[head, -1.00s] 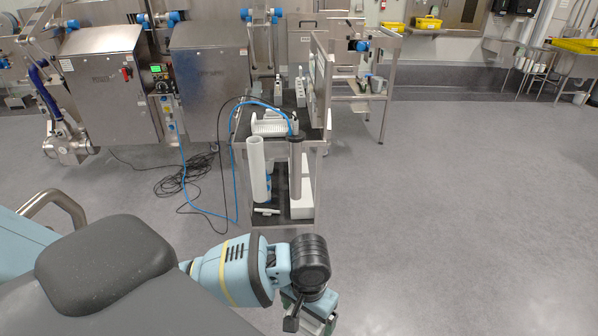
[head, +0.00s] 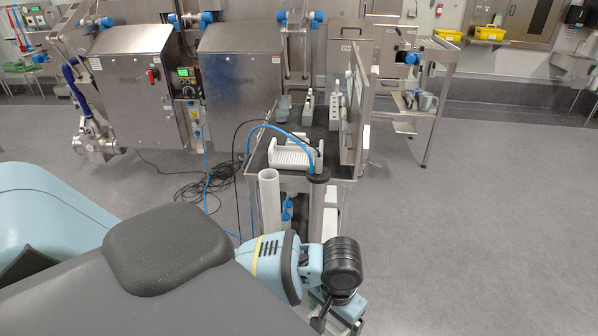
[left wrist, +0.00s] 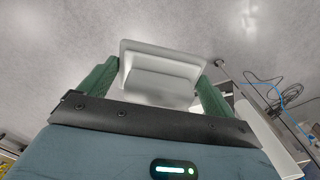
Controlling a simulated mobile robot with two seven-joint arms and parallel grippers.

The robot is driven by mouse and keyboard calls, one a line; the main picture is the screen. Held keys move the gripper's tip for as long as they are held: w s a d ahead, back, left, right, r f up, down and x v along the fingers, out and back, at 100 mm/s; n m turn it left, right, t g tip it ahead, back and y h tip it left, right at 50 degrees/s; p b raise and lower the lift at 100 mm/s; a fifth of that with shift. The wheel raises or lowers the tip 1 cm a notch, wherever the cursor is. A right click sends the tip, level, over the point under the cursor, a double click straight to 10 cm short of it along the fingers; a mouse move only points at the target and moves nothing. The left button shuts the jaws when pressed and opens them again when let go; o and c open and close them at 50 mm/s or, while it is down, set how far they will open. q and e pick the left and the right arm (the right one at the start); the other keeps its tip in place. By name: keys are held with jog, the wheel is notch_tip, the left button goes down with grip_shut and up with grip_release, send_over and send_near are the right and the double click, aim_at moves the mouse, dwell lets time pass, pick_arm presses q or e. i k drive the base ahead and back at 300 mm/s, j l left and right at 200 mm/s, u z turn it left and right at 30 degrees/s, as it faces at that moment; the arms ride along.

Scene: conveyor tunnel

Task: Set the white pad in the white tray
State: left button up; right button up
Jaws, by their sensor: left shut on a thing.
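A white, rimmed block, which I take for the white pad (left wrist: 160,78), sits between the two green fingers of my left gripper (left wrist: 158,85) in the left wrist view. The gripper is shut on it, above the grey floor. In the head view my left gripper (head: 343,318) hangs at the bottom edge, in front of the cart; its fingers and the pad are mostly hidden. A white ribbed tray (head: 292,157), likely the white tray, lies on the cart's dark top, beyond my gripper. My right gripper is not in view.
The metal cart (head: 262,165) carries upright white holders (head: 335,112) and a tall panel (head: 361,108) on its right side. A white tube (head: 269,205) stands at its near end. A blue hose (head: 262,130) and dark cables (head: 184,182) trail left. Floor (head: 480,230) at right is clear.

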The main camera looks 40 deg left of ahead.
aim_at(297, 159)
jog(key=i+j, duration=0.2)
jog(key=j, duration=0.15)
jog(key=i+j+u, duration=0.1)
jog(key=j, duration=0.3)
jog(key=i+j, duration=0.1)
jog(key=j, duration=0.45)
jog(key=i+j+u, duration=0.1)
jog(key=j, duration=0.2)
jog(key=i, duration=0.05)
